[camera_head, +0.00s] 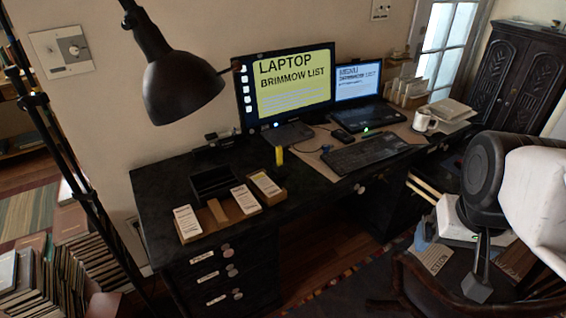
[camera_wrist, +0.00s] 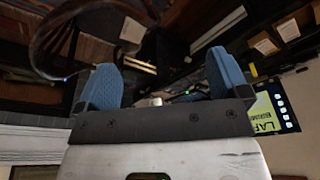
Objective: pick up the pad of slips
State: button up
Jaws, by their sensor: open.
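Several pads of white printed slips lie at the left front of the desk (camera_head: 325,195). One pad (camera_head: 187,222) is at the left, one (camera_head: 245,198) in the middle and one (camera_head: 265,184) at the right, with brown wooden holders around them. I cannot tell which pad the task means. Pale slip-like pads (camera_wrist: 265,46) also show at the upper right of the wrist view, which looks rolled over. My gripper (camera_wrist: 163,85) has its two blue fingers wide apart with nothing between them. In the head view my arm is at the far right, well away from the pads.
A black lamp (camera_head: 180,85) hangs over the desk's left part. A black box (camera_head: 213,182) and a yellow upright object (camera_head: 279,156) stand beside the pads. A keyboard (camera_head: 366,153), screens (camera_head: 289,84) and a mug (camera_head: 424,120) are further right. A chair (camera_head: 410,275) stands near my arm.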

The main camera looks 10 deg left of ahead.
jog(key=w+a+n, duration=0.1)
jog(key=w+a, duration=0.2)
jog(key=w, duration=0.5)
jog(key=w+a+n, duration=0.2)
jog(key=w+a, duration=0.2)
jog(key=w, duration=0.3)
jog(key=n+g, duration=0.3)
jog(key=n, duration=0.4)
send_over(265, 184)
notch_tip(265, 184, down, 25)
jog(key=shift+w+a+f, duration=0.1)
jog(key=shift+a, duration=0.05)
jog(key=shift+f, duration=1.3)
